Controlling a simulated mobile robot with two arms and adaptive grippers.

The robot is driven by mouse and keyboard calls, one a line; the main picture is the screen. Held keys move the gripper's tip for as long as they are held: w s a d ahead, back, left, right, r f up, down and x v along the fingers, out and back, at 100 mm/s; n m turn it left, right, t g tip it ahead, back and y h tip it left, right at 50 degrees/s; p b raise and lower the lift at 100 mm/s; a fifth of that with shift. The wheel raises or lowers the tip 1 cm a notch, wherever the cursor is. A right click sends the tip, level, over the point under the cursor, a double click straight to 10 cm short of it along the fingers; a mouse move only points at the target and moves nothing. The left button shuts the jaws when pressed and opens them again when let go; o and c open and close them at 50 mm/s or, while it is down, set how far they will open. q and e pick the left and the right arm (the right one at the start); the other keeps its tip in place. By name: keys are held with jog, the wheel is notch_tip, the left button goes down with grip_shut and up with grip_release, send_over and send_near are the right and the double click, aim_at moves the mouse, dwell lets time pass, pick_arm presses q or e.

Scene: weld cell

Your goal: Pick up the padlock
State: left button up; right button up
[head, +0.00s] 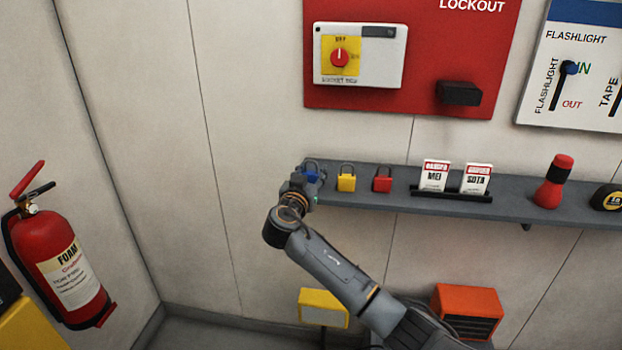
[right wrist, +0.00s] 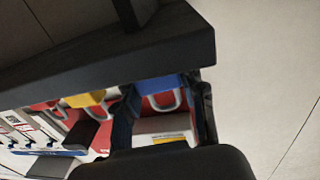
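Three padlocks stand in a row on the grey wall shelf (head: 400,196): a blue padlock (head: 311,174) at the left end, then a yellow padlock (head: 346,183) and a red padlock (head: 382,184). My right gripper (head: 305,181) is at the blue padlock and partly hides it. In the right wrist view, which is upside down, the fingers stand apart on both sides of the blue padlock (right wrist: 157,86), with a gap visible towards the right finger. The yellow padlock (right wrist: 88,98) is beside the left finger. My left gripper is not in view.
Two danger tags (head: 434,176) in a holder, a red flashlight (head: 554,182) and a tape measure (head: 607,198) are further right on the shelf. A red lockout board (head: 440,60) hangs above. A fire extinguisher (head: 62,262) is at the left; the wall left of the shelf is clear.

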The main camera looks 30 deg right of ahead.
aim_at(311, 173)
jog(key=shift+c, duration=0.9)
jog(key=shift+r, duration=0.1)
jog(key=shift+r+b, duration=0.3)
jog(key=shift+r, duration=0.25)
jog(key=shift+s+a+r+b, duration=0.15)
jog(key=shift+r, duration=0.5)
jog(key=shift+s+a+r+b, duration=0.1)
jog(key=shift+r+b, duration=0.05)
jog(key=shift+r, duration=0.45)
jog(key=s+a+r+b, duration=0.1)
jog(key=s+a+r, duration=0.6)
jog(key=s+r, duration=0.2)
jog(key=shift+s+r+b, duration=0.15)
jog(key=shift+s+b, duration=0.25)
jog(key=shift+s, duration=0.75)
jog(key=shift+a, duration=0.1)
